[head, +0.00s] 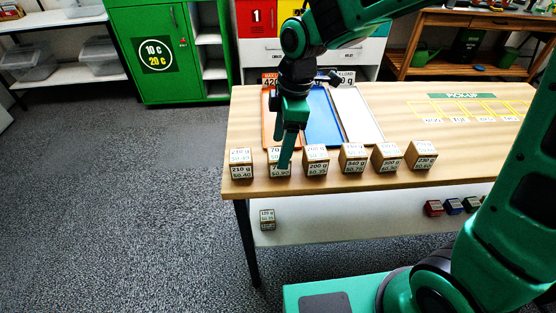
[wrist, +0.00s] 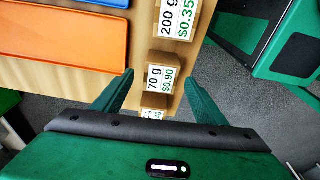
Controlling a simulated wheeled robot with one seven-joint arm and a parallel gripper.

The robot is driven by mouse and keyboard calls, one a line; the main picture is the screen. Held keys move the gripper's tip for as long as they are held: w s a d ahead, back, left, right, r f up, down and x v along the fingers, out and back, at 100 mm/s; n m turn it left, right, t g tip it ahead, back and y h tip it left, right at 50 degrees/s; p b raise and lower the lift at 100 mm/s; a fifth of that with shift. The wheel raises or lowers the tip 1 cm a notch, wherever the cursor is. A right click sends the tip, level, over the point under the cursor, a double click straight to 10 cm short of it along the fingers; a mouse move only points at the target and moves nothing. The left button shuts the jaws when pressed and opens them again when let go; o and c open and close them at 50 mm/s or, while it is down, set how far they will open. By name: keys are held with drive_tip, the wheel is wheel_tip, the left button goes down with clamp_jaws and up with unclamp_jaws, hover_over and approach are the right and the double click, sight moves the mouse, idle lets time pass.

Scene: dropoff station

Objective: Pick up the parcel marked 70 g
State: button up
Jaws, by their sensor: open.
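The parcel marked 70 g (head: 273,153) is a small brown cube with white labels, standing in the row along the table's front edge. Its label also reads $0.90 in the wrist view (wrist: 160,77). My gripper (head: 285,160) points down at it, and a finger hides part of its front in the head view. In the wrist view my gripper (wrist: 160,74) is open, with one finger on each side of this parcel in the picture. Whether the fingertips are level with the parcel or still above it, I cannot tell. Nothing is held.
The 210 g parcel (head: 241,171) stands just left and the 200 g parcel (head: 316,167) just right, with several more further right. Orange (head: 268,128), blue (head: 322,120) and white (head: 357,118) trays lie behind. A smaller parcel (head: 267,220) sits on the lower shelf.

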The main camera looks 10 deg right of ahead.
drive_tip(key=shift+a+f, duration=0.2)
drive_tip(key=shift+f, duration=0.65)
drive_tip(key=shift+a+f, duration=0.15)
drive_tip(key=shift+f, duration=0.7)
drive_tip(key=c, duration=1.1)
drive_tip(key=shift+c, duration=0.2)
drive_tip(key=shift+r, duration=0.15)
